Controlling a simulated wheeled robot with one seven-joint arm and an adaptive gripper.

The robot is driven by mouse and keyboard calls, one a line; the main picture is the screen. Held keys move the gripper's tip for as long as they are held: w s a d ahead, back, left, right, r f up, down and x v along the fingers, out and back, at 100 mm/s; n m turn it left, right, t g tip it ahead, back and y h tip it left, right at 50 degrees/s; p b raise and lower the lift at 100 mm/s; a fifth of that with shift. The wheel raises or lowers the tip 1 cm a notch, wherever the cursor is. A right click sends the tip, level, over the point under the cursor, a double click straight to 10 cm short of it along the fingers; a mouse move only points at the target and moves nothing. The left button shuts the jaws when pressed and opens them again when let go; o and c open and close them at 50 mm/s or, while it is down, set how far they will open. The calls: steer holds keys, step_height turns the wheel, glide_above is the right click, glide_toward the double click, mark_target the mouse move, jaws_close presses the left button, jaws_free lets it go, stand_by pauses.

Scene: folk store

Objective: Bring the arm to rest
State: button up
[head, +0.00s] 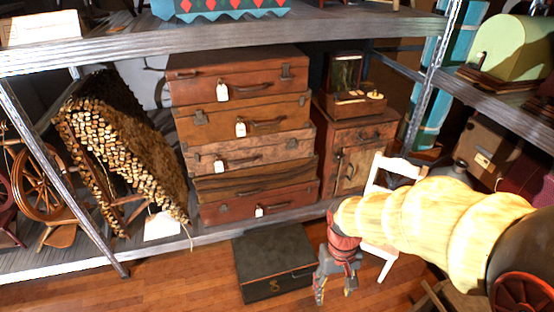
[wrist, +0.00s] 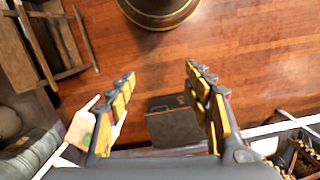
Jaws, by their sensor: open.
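My gripper (head: 335,287) hangs at the end of my arm, pointing down over the wooden floor, just right of a dark case. In the wrist view my gripper (wrist: 160,75) has its two yellow-padded fingers wide apart with nothing held between them. My arm reaches in from the right in the head view. The dark case (head: 272,262) lies on the floor, and it also shows between the fingers in the wrist view (wrist: 173,128), below them and apart from them.
Metal shelving holds stacked suitcases (head: 245,130), a wooden cabinet (head: 355,155) and a bundle-covered frame (head: 125,140). A white chair (head: 381,178) stands close behind my arm. A round dark base (wrist: 158,12) and a wooden frame (wrist: 45,45) stand on the floor. Bare floor (wrist: 230,45) lies between.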

steer(key=s+d+r+t+p, duration=0.1)
steer(key=s+d+r+t, duration=0.1)
steer(key=r, duration=0.9)
steer(key=s+d+r+m+t+p, duration=0.1)
steer(key=s+r+t, duration=0.4)
steer(key=r, duration=0.7)
steer(key=shift+d+r+p, duration=0.2)
steer(key=shift+d+p, duration=0.15)
steer(key=shift+d, duration=0.15)
steer(key=shift+s, duration=0.1)
steer(key=shift+c, duration=0.4)
